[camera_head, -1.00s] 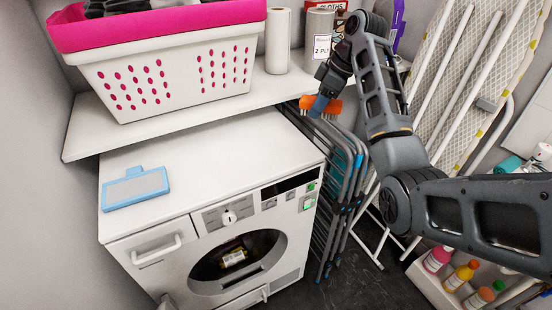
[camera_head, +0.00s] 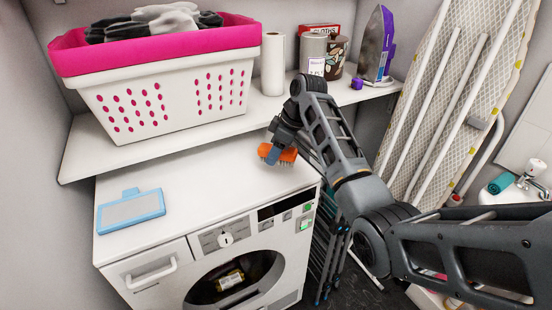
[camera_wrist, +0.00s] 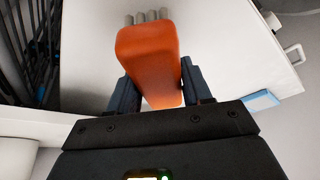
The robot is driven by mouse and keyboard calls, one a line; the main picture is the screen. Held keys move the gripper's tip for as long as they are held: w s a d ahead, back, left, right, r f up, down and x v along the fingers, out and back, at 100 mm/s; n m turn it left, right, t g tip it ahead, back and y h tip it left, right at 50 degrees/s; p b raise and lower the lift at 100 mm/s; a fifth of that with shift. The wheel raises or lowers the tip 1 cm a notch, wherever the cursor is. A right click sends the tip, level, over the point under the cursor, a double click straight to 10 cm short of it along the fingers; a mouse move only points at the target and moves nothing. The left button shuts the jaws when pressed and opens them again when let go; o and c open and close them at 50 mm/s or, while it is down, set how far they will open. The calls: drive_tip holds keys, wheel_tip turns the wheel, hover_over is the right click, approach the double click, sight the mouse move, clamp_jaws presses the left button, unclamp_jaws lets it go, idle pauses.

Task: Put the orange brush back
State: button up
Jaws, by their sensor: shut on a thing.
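The orange brush (camera_head: 284,155) is in my gripper (camera_head: 272,153), above the right back part of the white dryer's top (camera_head: 215,190). Its bristles point down in the head view. In the wrist view the orange brush (camera_wrist: 150,55) fills the middle, with the two dark fingers of my gripper (camera_wrist: 155,88) on either side of it. My gripper is shut on it. I cannot tell whether the bristles touch the dryer top.
A blue-framed lint filter (camera_head: 131,210) lies on the dryer top at left. A shelf (camera_head: 100,155) behind holds a laundry basket (camera_head: 170,95), a paper roll (camera_head: 273,65) and tins (camera_head: 325,55). Folded racks (camera_head: 325,245) and an ironing board (camera_head: 455,90) stand at right.

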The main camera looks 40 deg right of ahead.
drive_tip(key=shift+f, duration=1.45)
drive_tip(key=shift+f, duration=0.15)
drive_tip(key=o, duration=0.9)
drive_tip(key=v, duration=1.2)
drive_tip(key=shift+s, duration=0.1)
